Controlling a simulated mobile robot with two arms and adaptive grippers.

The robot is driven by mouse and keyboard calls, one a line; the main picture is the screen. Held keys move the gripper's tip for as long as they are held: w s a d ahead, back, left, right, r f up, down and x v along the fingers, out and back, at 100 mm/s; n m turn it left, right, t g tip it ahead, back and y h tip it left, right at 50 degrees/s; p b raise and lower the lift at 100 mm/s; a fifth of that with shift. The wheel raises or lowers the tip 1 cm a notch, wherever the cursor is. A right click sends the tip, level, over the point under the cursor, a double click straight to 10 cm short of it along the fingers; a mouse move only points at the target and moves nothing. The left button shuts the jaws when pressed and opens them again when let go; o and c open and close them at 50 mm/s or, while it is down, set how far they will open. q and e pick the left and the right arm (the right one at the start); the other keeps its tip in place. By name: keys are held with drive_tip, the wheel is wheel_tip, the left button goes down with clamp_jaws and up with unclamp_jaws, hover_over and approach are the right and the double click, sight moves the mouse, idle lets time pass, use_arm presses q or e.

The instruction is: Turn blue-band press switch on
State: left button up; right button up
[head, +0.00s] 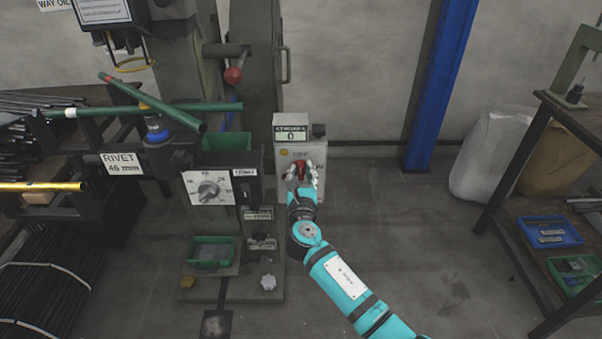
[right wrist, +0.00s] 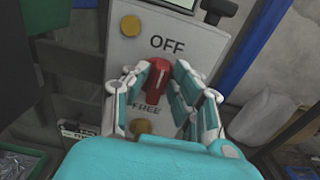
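The press (head: 262,75) is a green-grey machine with a blue band (head: 158,134) on a part at its left. Its pale grey switch box (head: 316,183) stands at the right, with a small display reading 0 on top. A red rotary switch knob (right wrist: 158,80) sits on the box between the words OFF above and FREE below. Its white mark points up toward OFF. My right gripper (head: 302,174) is at the box, and in the right wrist view its fingers (right wrist: 160,82) close around the knob from both sides. My left gripper is not in view.
A dial panel (head: 209,188) and green bins (head: 211,252) are left of the switch box. Racks of rods (head: 45,280) stand at the far left. A blue post (head: 440,85), white sacks (head: 490,155) and a shelf with trays (head: 549,231) are at right. The floor between is clear.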

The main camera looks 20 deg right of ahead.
clamp_jaws()
drive_tip(key=shift+m, duration=0.7)
drive_tip(key=shift+d+f+m+b, duration=0.15)
drive_tip(key=shift+m+b, duration=0.15)
drive_tip(key=shift+m, duration=0.5)
drive_tip(key=shift+s+d+m, duration=0.1)
drive_tip(key=shift+m, duration=0.8)
drive_tip(key=m+b, duration=0.1)
drive_tip(key=m, duration=0.1)
drive_tip(key=m+b, duration=0.1)
drive_tip(key=m, duration=0.3)
drive_tip(key=shift+s+d+f+b, duration=0.1)
drive_tip(key=shift+d+f+b, duration=0.2)
drive_tip(key=shift+b, duration=0.1)
use_arm(q)
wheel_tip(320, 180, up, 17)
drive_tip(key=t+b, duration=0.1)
drive_tip(key=b, duration=0.2)
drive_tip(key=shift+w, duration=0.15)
use_arm(e)
drive_tip(key=shift+f+m, duration=0.15)
drive_tip(key=shift+m, duration=1.6)
drive_tip(key=shift+f+m, duration=0.15)
drive_tip(key=shift+m, duration=1.6)
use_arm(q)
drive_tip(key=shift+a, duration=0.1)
